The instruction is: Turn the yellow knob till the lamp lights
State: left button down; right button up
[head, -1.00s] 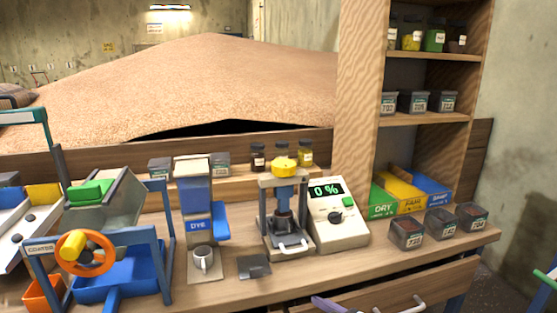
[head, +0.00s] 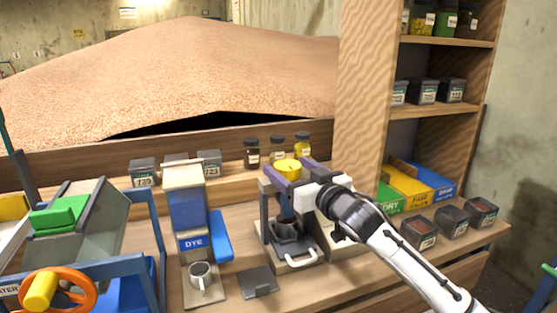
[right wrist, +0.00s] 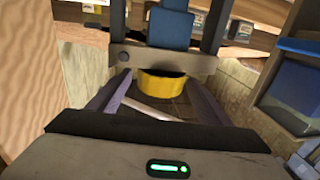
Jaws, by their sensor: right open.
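The yellow knob (head: 287,167) sits on top of the small press (head: 265,215) with a dark cup under it and a pale handle in front. My right gripper (head: 288,174) is open at the knob, its purple fingers on either side of it. In the right wrist view the knob (right wrist: 163,84) lies between the two fingertips (right wrist: 160,80), with gaps that suggest they do not grip it. I cannot make out a lit lamp. The meter (head: 335,236) beside the press is mostly hidden by my right arm. My left gripper is not in view.
The dye dispenser (head: 187,205) with a grey mug (head: 200,275) stands left of the press, with a dark flat plate (head: 258,283) in front. Jars (head: 277,150) stand close behind. Bins (head: 419,232) and a shelf post (head: 362,100) are to the right.

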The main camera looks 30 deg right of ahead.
aim_at(279, 162)
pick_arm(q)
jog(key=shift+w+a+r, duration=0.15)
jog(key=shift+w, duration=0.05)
pick_arm(e)
jog(key=w, duration=0.5)
jog(key=shift+w+d, duration=0.2)
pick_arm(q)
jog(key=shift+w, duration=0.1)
pick_arm(e)
jog(key=shift+c, duration=0.7)
jog(key=c, duration=0.9)
jog(key=shift+f, duration=0.1)
